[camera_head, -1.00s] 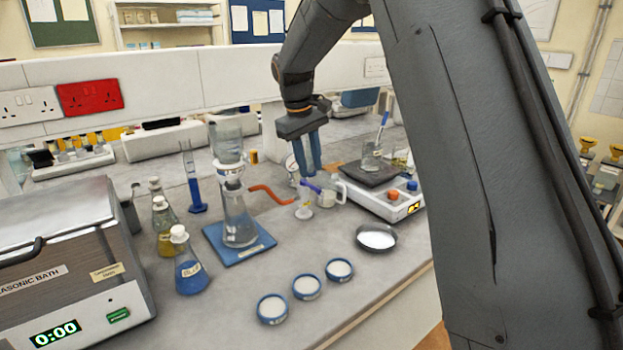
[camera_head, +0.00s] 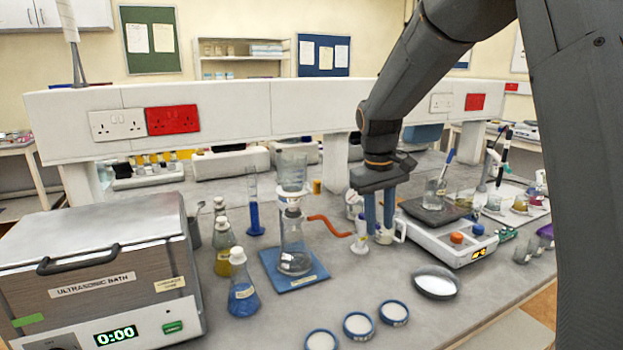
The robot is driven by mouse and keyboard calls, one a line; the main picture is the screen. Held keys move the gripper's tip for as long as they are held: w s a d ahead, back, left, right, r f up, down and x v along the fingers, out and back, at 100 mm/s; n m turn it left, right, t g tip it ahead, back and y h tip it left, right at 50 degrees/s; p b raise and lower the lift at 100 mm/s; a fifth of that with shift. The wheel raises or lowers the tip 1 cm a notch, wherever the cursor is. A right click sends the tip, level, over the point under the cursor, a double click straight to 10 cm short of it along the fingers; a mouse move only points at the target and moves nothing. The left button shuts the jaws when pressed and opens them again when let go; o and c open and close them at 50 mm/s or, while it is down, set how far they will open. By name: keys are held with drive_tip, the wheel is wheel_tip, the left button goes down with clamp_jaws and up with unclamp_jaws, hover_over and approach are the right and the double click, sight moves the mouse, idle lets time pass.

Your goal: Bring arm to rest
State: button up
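My gripper (camera_head: 379,228) hangs fingers-down from my arm above the middle of the bench. Its two blue fingers stand apart with a gap between them, and I see nothing held there. A white mug-like vessel (camera_head: 386,237) shows just behind or below the fingertips; I cannot tell whether they touch. A small purple-topped bottle (camera_head: 361,237) stands just left of the fingers.
A filter flask (camera_head: 294,248) with an orange hose stands left of my gripper on a blue base. A balance (camera_head: 455,246) with a beaker is at right. Three round dishes (camera_head: 358,324) lie in front. An ultrasonic bath (camera_head: 100,270) fills the left.

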drive_tip(key=s+f+m, duration=0.1)
drive_tip(key=s+f, duration=0.2)
drive_tip(key=s, duration=0.5)
drive_tip(key=s+d+f+m, duration=0.1)
drive_tip(key=s+f, duration=0.3)
drive_tip(key=s, duration=0.4)
drive_tip(key=s+f+m+y, duration=0.1)
drive_tip(key=s+f, duration=0.2)
drive_tip(key=s, duration=0.5)
drive_tip(key=shift+s+d+f+m, duration=0.1)
drive_tip(key=shift+d+f+m, duration=0.1)
drive_tip(key=shift+m, duration=0.2)
